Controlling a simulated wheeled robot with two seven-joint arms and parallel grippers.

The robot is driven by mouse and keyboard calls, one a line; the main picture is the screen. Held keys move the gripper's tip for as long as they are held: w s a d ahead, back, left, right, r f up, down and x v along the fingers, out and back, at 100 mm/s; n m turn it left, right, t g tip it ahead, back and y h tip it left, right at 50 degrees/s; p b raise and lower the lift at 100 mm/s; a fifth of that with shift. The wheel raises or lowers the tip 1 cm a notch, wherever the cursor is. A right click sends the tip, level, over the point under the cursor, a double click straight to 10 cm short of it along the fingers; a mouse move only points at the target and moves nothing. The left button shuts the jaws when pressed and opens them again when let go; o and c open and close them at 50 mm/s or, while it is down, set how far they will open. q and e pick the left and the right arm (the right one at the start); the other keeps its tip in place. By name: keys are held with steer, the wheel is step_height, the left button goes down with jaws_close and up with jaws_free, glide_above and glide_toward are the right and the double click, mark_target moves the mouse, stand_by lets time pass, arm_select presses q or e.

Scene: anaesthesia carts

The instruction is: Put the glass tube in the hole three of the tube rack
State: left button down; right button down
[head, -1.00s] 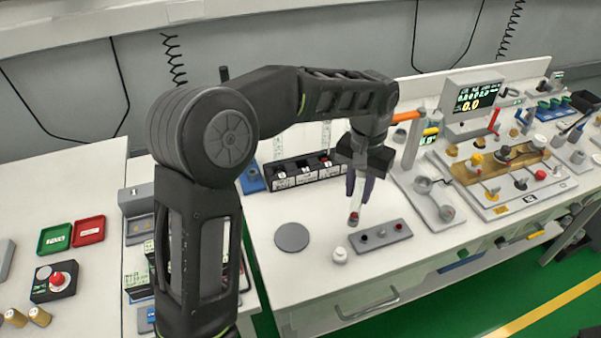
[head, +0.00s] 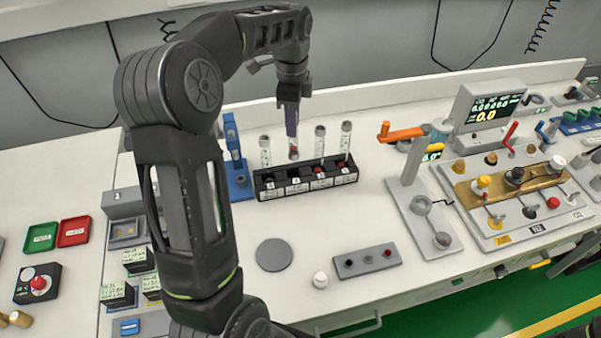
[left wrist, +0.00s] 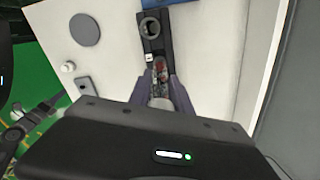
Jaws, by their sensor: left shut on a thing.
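My left gripper (head: 292,128) points down and is shut on a clear glass tube (head: 293,152) with red contents. The tube is upright, its lower end over or behind the second position from the left of the black tube rack (head: 267,194); I cannot tell whether it has entered a hole. Other clear tubes (head: 265,150) (head: 320,142) (head: 345,138) stand upright at the rack. The rack's labels are too small to read surely. In the left wrist view the held tube (left wrist: 160,72) lies between the fingers, with a round rack opening (left wrist: 152,28) beyond it.
A blue stand (head: 238,182) is just left of the rack. A grey clamp stand (head: 412,195) is to its right. A grey disc (head: 273,255), white knob (head: 320,280) and grey block (head: 352,268) lie in front. The white table between is clear.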

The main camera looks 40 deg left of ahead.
mark_target(293, 152)
arm_select(q)
steer(key=shift+s, duration=0.15)
step_height(293, 152, down, 6)
steer(key=shift+f+b, duration=0.2)
steer(key=shift+b, duration=0.3)
steer(key=shift+r, duration=0.1)
steer(key=shift+f+b, duration=1.3)
steer(key=shift+f, duration=0.6)
